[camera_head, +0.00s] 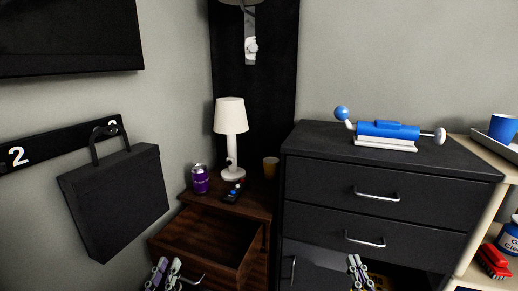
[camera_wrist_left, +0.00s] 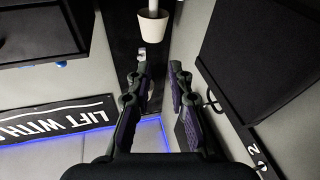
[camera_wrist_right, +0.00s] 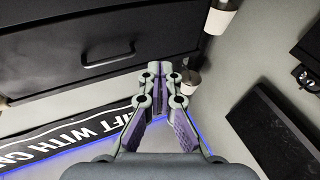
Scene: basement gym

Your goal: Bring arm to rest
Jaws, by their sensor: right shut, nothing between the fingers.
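My left gripper (camera_head: 167,266) is at the bottom edge of the head view, in front of the open wooden drawer (camera_head: 190,258). In the left wrist view its fingers (camera_wrist_left: 159,72) stand apart with nothing between them, so it is open and empty. My right gripper (camera_head: 355,262) is at the bottom of the head view, in front of the black dresser (camera_head: 330,183). In the right wrist view its fingertips (camera_wrist_right: 168,72) meet with nothing held. Most of both arms is out of the head view.
A blue device (camera_head: 388,131) is on the dresser. A black case (camera_head: 113,200) hangs on the left wall. A shelf (camera_head: 480,150) is at right.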

